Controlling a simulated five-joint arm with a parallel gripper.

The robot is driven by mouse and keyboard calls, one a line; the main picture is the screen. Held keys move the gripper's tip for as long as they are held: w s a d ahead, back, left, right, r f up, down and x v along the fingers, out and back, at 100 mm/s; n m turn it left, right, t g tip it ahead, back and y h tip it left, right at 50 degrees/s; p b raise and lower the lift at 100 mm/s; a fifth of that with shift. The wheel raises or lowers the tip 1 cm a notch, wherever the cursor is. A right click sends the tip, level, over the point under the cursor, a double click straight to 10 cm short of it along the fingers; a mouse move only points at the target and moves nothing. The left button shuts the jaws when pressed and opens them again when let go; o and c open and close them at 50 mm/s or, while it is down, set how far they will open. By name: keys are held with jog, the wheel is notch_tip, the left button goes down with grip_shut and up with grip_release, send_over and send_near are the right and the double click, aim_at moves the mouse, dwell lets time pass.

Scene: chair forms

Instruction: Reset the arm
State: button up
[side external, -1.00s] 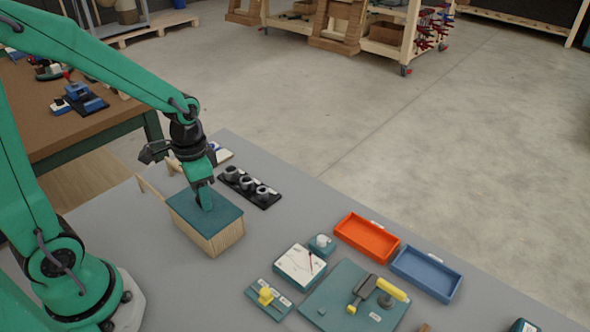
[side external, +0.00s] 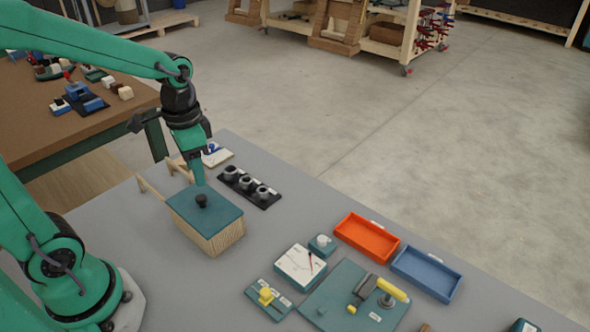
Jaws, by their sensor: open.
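My gripper (side external: 197,170) points down in the side external view, above and just behind a wooden box with a teal top (side external: 207,212). It is open, and I see nothing held in it. A small black knob (side external: 201,200) stands on the teal top, below and apart from my fingertips. The fingers are seen edge-on, so the gap between them is hard to make out.
A black holder with several grey cups (side external: 246,184) lies right of the box. Orange (side external: 367,237) and blue (side external: 427,272) trays, a white-topped box (side external: 300,263) and a teal board with a yellow-handled tool (side external: 392,288) sit further right. A brown table (side external: 95,125) stands behind.

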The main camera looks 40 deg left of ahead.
jog(key=shift+r, duration=0.4)
jog(key=shift+r, duration=0.1)
jog(key=s+d+r+n+t, duration=0.2)
jog(key=s+r+n+t, duration=0.1)
jog(key=s+r+t, duration=0.2)
jog(key=shift+s+r+n+t, duration=0.3)
jog(key=shift+s+r, duration=0.45)
jog(key=shift+r, duration=0.45)
dwell(0.6)
